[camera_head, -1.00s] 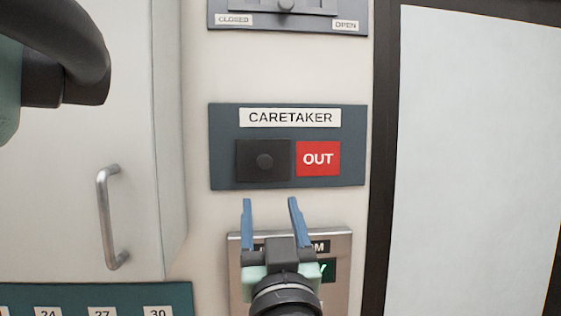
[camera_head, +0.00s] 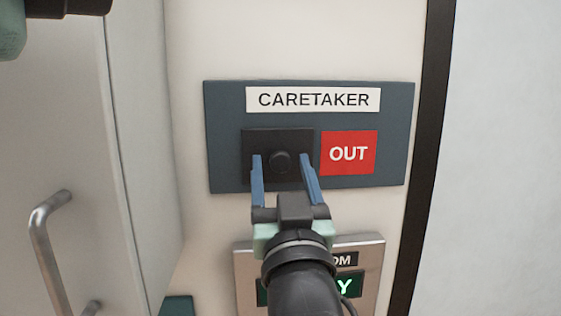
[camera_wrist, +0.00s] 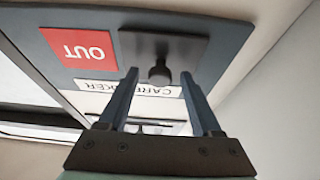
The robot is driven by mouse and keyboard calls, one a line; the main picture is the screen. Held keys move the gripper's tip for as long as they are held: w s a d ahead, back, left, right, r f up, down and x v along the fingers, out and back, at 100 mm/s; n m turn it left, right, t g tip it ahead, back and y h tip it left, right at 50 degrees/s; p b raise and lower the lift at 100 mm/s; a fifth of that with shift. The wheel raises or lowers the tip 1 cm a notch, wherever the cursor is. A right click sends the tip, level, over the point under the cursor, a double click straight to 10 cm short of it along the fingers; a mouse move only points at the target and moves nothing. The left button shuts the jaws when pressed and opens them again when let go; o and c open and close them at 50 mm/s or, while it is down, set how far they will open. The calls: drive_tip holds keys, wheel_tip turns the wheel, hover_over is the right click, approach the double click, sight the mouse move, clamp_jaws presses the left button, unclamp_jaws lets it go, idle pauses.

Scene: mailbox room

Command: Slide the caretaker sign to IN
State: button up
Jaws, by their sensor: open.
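The caretaker sign (camera_head: 225,140) is a blue-grey wall plate with a white CARETAKER label (camera_head: 313,100). Its dark slider (camera_head: 300,140) with a round knob (camera_head: 280,161) covers the left half, and the red OUT field (camera_head: 348,153) shows on the right. My gripper (camera_head: 284,158) is open in front of the slider, one blue finger on each side of the knob as seen from the head. In the wrist view, the knob (camera_wrist: 160,74) appears just beyond and between the fingertips (camera_wrist: 160,76). I cannot tell whether a finger touches it.
A metal-framed panel (camera_head: 372,254) with green lit lettering sits below the sign, partly hidden by my arm. A cabinet door with a metal handle (camera_head: 42,235) is at the left. A dark frame (camera_head: 424,150) runs along the right.

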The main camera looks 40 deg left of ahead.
drive_tip(key=shift+s+d+r, duration=0.1)
drive_tip(key=shift+s+d, duration=0.15)
drive_tip(key=shift+d, duration=0.05)
drive_tip(key=shift+c, duration=0.5)
drive_tip(key=shift+a, duration=0.1)
clamp_jaws()
idle(0.4)
